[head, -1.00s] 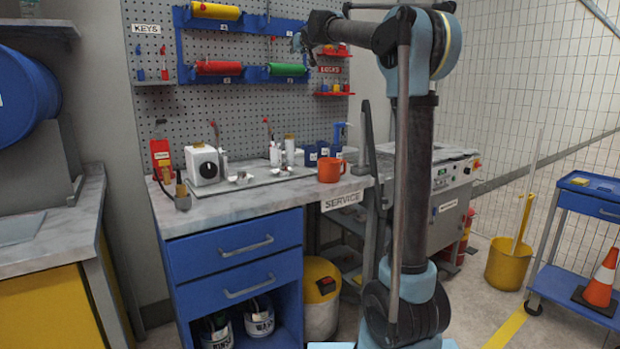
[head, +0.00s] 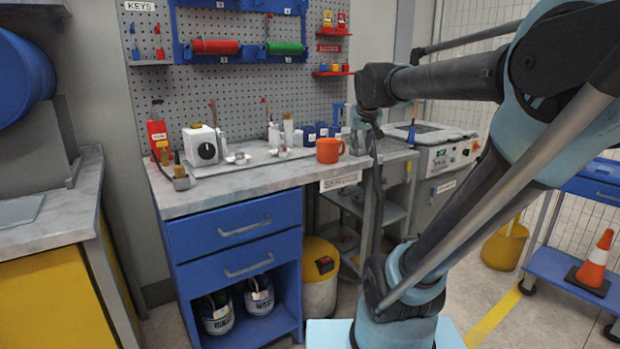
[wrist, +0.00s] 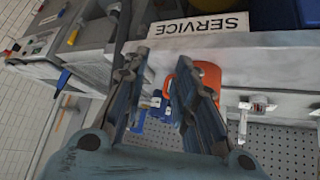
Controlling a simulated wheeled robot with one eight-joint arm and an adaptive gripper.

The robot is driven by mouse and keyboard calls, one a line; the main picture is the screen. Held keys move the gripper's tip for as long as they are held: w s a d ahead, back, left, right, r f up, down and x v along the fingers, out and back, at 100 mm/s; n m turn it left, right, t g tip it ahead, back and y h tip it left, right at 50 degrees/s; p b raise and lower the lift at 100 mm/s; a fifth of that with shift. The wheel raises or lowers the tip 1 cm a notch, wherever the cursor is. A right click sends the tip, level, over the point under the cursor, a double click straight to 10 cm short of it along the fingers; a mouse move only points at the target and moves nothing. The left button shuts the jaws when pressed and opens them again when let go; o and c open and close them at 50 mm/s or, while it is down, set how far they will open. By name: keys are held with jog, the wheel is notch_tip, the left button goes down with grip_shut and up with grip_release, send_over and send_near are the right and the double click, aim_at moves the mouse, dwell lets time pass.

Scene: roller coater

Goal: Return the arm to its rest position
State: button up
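My arm stands at the right of the head view, its forearm stretched left over the side of the service bench (head: 180,200). My gripper (wrist: 159,62) shows in the wrist view with its two fingers apart and nothing held between them. In the head view the wrist end hangs down beside the bench's right end, and the finger opening cannot be made out there. The orange mug (head: 329,150) stands on the bench, left of my wrist. In the wrist view the mug (wrist: 207,77) appears behind the right finger, apart from my grip as far as shows.
A grey machine (head: 445,155) stands right of the bench. A pegboard (head: 270,100) backs the bench. Floor shows at the front.

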jog(key=s+d+f+g, duration=0.2)
jog(key=s+f+g, duration=0.3)
jog(key=s+f, duration=1.9)
jog(key=shift+s+d+f+g+y, duration=0.15)
jog(key=shift+s+f+g+y, duration=0.2)
jog(key=shift+s, duration=0.55)
jog(key=shift+w+f, duration=0.25)
jog(key=shift+w, duration=0.25)
